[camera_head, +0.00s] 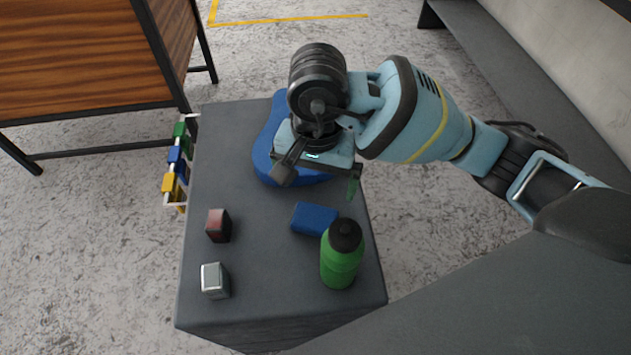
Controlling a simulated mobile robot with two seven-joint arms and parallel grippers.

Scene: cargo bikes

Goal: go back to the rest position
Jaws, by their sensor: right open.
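My right arm comes in from the right, and my right gripper (319,182) hangs over the far part of the grey table (222,150). Its jaws are apart, with nothing seen between them. A blue rounded object (265,150) lies beneath it, partly hidden by the gripper and wrist; I cannot tell whether they touch. My left gripper is not in view.
A green bottle (341,262) with a black cap stands near a blue block (313,217). A dark red block (218,226) and a silver block (214,280) are at left. Colored items (174,165) hang off the table's left side. A wooden-panelled bench (70,60) stands beyond.

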